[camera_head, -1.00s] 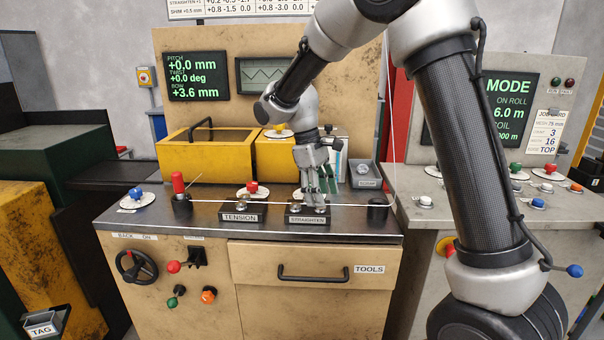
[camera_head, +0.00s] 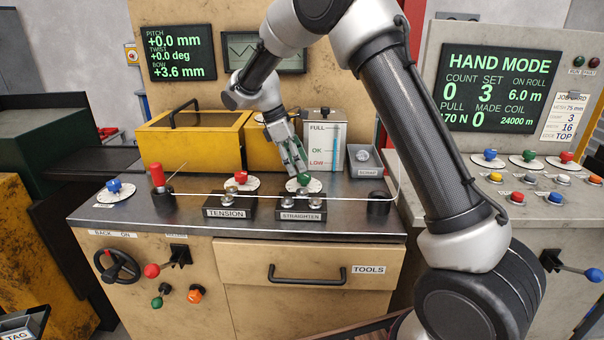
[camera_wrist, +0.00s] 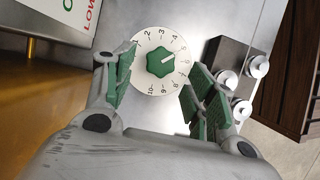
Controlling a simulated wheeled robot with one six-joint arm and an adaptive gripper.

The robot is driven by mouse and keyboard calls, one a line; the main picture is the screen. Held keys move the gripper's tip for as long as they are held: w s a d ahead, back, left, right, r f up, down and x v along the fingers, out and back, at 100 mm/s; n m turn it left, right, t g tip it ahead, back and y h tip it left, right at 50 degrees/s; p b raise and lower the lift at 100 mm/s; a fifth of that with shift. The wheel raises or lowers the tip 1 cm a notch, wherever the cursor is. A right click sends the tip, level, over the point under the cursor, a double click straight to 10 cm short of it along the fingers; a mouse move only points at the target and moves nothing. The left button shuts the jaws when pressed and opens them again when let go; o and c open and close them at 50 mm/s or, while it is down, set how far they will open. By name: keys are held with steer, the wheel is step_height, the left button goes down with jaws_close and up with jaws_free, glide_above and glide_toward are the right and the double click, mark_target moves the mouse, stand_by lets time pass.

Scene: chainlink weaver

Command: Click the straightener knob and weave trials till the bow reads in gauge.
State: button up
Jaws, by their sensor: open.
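The green straightener knob (camera_head: 304,180) sits on a white numbered dial behind the STRAIGHTEN roller block (camera_head: 301,205). In the wrist view the knob (camera_wrist: 160,62) lies between my open fingers, its white mark pointing up right near 5 or 6. My gripper (camera_head: 296,165) is just above the knob; its fingers (camera_wrist: 162,88) stand apart on either side, and contact cannot be told. The readout screen (camera_head: 178,53) shows pitch +0.0 mm, twist +0.0 deg, bow +3.6 mm. The HAND MODE screen (camera_head: 498,87) shows count 0, set 3, made 0.
A wire (camera_head: 270,196) runs across the bench through the TENSION block (camera_head: 228,206). A red knob (camera_head: 241,177) and blue knob (camera_head: 114,185) stand left. A level gauge (camera_head: 324,143) and scrap bin (camera_head: 365,160) stand behind. Buttons line the right console (camera_head: 535,225).

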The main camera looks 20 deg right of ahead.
mark_target(303, 174)
steer(key=shift+x, duration=2.2)
steer(key=c, duration=1)
steer(key=m+g, duration=0.1)
steer(key=m, duration=0.1)
steer(key=m+y, duration=0.1)
steer(key=m, duration=0.2)
steer(key=shift+g, duration=0.4)
steer(key=o, duration=1)
steer(key=shift+w+r, duration=0.1)
steer(key=shift+r, duration=0.05)
